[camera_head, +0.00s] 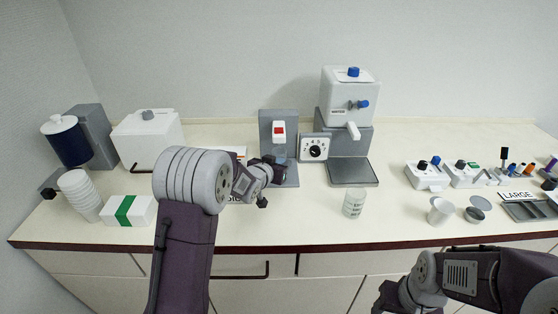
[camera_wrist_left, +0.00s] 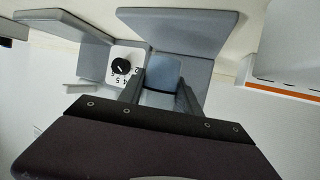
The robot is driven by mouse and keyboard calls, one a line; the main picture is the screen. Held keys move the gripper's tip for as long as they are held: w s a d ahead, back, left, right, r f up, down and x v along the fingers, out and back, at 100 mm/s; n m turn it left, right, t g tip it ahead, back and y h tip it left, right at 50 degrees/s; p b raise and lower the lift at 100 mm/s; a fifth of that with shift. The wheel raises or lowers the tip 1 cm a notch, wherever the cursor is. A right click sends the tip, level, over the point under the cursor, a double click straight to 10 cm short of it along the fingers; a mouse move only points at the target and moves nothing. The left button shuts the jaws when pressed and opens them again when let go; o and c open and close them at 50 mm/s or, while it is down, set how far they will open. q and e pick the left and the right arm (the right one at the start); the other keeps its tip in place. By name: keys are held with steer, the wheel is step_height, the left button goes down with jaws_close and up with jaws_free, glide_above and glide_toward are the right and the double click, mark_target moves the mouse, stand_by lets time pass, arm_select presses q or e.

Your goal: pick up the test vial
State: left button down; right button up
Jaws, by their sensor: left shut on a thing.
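My left gripper (camera_head: 276,170) reaches into the grey stand (camera_head: 279,124) with the red-and-white switch, at the back of the counter. In the left wrist view its two dark fingers (camera_wrist_left: 165,86) are shut on a bluish, see-through vessel, which I take for the test vial (camera_wrist_left: 163,72). In the head view a little of the bluish vial (camera_head: 280,152) shows under the switch; the gripper hides its lower part. I cannot tell whether it touches the stand's base. My right gripper (camera_head: 387,297) is at the bottom edge, dark and partly cut off; its jaws cannot be made out.
A dial box (camera_head: 315,148) stands right beside the grey stand. A white dispenser (camera_head: 349,95) is behind a dark tray (camera_head: 353,172). A clear beaker (camera_head: 353,203) is in front. Stacked cups (camera_head: 79,194) and a green-banded box (camera_head: 128,210) stand left. Small items crowd the right.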

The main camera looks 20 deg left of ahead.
arm_select(q)
steer(key=s+d, duration=0.1)
steer(key=s, duration=0.3)
steer(key=s+d+b, duration=0.1)
steer(key=s, duration=0.4)
steer(key=s+d+b, duration=0.1)
steer(key=s+d, duration=0.1)
steer(key=s, duration=0.2)
steer(key=shift+s, duration=0.25)
